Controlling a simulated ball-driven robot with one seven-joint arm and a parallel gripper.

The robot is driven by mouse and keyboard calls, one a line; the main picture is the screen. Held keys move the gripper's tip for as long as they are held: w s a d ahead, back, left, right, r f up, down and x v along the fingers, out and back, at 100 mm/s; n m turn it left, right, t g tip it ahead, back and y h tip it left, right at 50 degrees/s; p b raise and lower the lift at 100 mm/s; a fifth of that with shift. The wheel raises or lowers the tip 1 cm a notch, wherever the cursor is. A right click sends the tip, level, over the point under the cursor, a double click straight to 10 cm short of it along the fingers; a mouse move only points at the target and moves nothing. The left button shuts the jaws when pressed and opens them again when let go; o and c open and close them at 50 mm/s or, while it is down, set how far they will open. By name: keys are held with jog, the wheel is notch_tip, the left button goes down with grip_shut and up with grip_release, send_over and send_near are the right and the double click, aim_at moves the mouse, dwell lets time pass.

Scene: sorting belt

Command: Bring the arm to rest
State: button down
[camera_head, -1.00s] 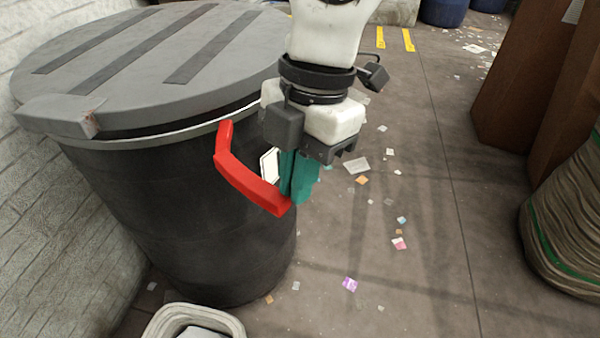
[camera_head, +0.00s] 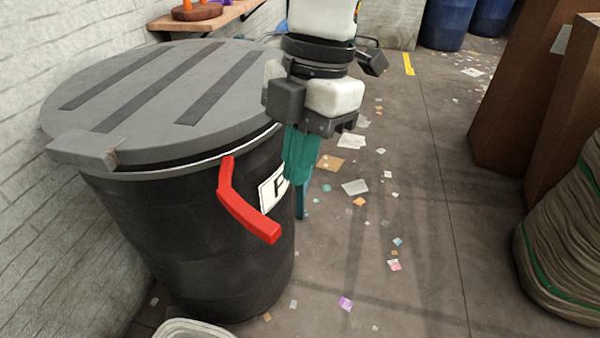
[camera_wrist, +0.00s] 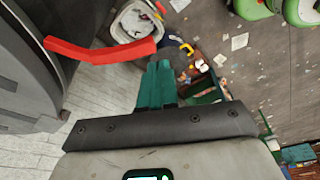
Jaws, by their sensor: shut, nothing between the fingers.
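My gripper (camera_head: 301,186) hangs pointing down in the head view, just right of the black bin (camera_head: 190,235). Its teal fingers are together with nothing between them. In the wrist view the closed fingers (camera_wrist: 158,72) show in the middle. The bin's red handle (camera_head: 247,203) is left of the fingers and apart from them; it also shows at the upper left of the wrist view (camera_wrist: 100,52). The bin's grey lid (camera_head: 150,95) lies on top. A white label (camera_head: 272,190) on the bin's side is partly hidden behind the handle and fingers.
Brown boxes (camera_head: 510,90) and a bundled sack (camera_head: 562,235) stand at the right. Blue barrels (camera_head: 446,22) stand at the back. A white container (camera_head: 190,328) is at the bottom edge. A wall shelf (camera_head: 212,17) is at the upper left. Open floor (camera_head: 420,200) with paper scraps lies between.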

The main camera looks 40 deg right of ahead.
jog(key=shift+d+r, duration=0.1)
jog(key=shift+r, duration=0.3)
